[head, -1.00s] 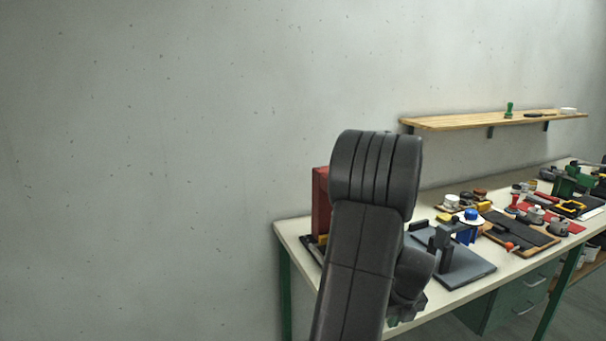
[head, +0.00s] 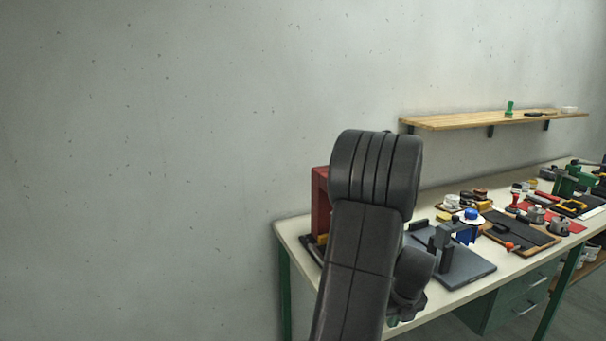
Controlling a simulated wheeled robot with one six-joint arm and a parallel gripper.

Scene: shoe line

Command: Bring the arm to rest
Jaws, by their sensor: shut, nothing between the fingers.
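My dark grey arm (head: 375,170) stands folded in the lower middle of the head view, its ribbed bend at the top. A long link (head: 355,270) runs down from it to the bottom edge. A rounded wrist part (head: 412,272) shows to the right of that link, in front of the bench. My gripper's fingers cannot be made out; they are hidden behind the arm or out of frame.
A long workbench (head: 293,232) with green legs runs to the right behind my arm. A red fixture (head: 320,200), a grey plate fixture (head: 465,270) and several tools stand on it. A wooden shelf (head: 460,122) hangs above. The wall at left is bare.

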